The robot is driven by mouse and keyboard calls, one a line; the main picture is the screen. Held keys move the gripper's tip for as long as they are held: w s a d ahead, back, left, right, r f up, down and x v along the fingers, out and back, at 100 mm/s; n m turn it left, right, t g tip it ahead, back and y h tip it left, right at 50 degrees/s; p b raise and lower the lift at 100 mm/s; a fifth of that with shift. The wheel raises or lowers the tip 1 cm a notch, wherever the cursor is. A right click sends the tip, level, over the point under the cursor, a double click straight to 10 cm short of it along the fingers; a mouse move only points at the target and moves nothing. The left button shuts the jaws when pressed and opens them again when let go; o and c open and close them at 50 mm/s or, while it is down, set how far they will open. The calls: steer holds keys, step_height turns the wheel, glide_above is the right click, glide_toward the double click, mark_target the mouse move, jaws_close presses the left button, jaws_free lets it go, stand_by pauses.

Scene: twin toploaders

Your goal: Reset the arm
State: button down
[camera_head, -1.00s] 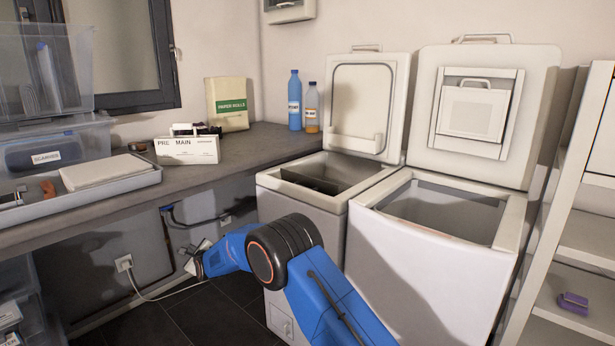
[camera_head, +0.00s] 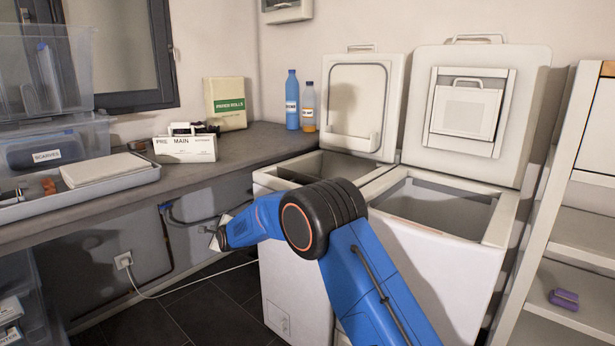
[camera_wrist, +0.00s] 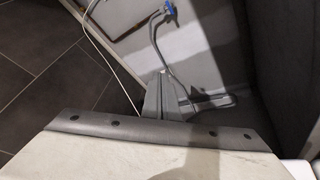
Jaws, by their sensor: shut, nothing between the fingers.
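My blue arm (camera_head: 335,225) reaches across the lower middle of the head view, in front of the left toploader. My gripper (camera_head: 216,240) is small and partly turned away there, in the open space between the counter and the left toploader. In the wrist view my gripper's grey fingers (camera_wrist: 166,98) are together with nothing between them. The left toploader (camera_head: 290,290) and the right toploader (camera_head: 440,265) stand side by side with lids raised. My arm hides part of the left one's opening and front.
A counter (camera_head: 195,180) runs along the left with a tray (camera_head: 85,200), a white box (camera_head: 185,149), a paper rolls pack (camera_head: 228,104) and two bottles at its far end. A white cable (camera_head: 190,285) hangs below it. A shelf (camera_head: 565,285) stands at the right.

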steer(key=s+d+r+n+h, duration=0.1)
steer(key=s+d+r+n, duration=0.15)
steer(key=d+r, duration=0.85)
steer(key=s+d+r+n+g+h, duration=0.1)
steer(key=s+d+r+n, duration=0.15)
steer(key=s+d, duration=0.55)
steer(key=s+d+r+n+g+h, duration=0.15)
steer(key=s+d+r, duration=0.25)
steer(key=d, duration=0.8)
steer(key=s+d+r+n+h, duration=0.1)
steer(key=s+d+r+n, duration=0.2)
steer(key=s+d, duration=0.55)
steer(key=s+d+n+g+h, duration=0.2)
steer(key=s+d+n, duration=0.2)
steer(key=s+d, duration=1.3)
steer(key=s+d+f+n+g, duration=0.1)
steer(key=s+d+f, duration=0.3)
steer(key=s, duration=0.7)
steer(key=s+d+f+n+g+h, duration=0.1)
steer(key=s+d+f+n, duration=0.3)
steer(key=s, duration=0.8)
steer(key=shift+s+d, duration=0.15)
steer(key=shift+d, duration=0.45)
steer(key=shift+f+h, duration=0.1)
steer(key=shift+h, duration=0.15)
